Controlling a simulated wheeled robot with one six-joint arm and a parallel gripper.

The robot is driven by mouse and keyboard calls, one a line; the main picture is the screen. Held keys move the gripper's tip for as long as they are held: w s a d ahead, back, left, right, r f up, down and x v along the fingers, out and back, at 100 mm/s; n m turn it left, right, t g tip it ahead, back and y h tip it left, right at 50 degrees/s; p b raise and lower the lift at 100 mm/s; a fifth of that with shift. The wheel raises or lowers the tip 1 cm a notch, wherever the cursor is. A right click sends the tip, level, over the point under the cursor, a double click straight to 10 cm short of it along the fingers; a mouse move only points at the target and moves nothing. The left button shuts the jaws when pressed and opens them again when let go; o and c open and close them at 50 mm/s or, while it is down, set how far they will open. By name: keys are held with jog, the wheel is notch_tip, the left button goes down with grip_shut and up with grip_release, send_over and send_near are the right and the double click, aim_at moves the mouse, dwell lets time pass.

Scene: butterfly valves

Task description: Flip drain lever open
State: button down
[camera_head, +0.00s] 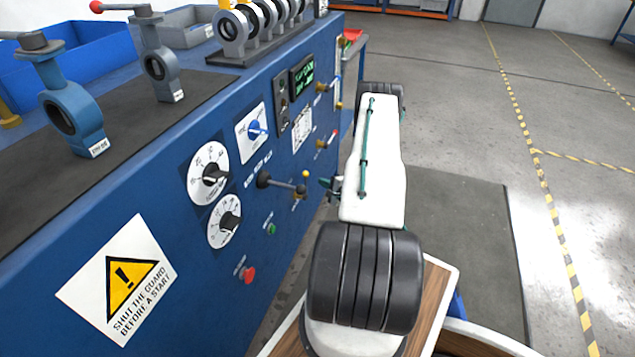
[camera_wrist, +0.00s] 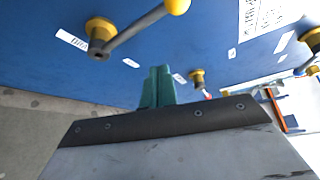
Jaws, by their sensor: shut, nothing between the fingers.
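The blue panel carries several small valve levers, and their labels are too small to read, so I cannot tell which is the drain lever. One has a brass base and a yellow ball (camera_head: 306,173); in the wrist view its grey handle (camera_wrist: 138,28) slants up right from a yellow hub. A red-tipped lever (camera_head: 328,139) sits farther along; its brass hub (camera_wrist: 197,75) also shows in the wrist view. My gripper (camera_head: 327,182) is beside the panel, just right of the yellow-ball lever. In the wrist view its teal fingers (camera_wrist: 159,72) are together and empty, below and right of that lever's hub.
Larger valves (camera_head: 75,112) stand on top. Open floor (camera_head: 460,110) lies to the right.

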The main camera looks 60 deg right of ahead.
jog(key=f+v, duration=0.1)
jog(key=v, duration=0.5)
jog(key=shift+s+a, duration=0.2)
jog(key=shift+s, duration=0.05)
jog(key=shift+f, duration=0.1)
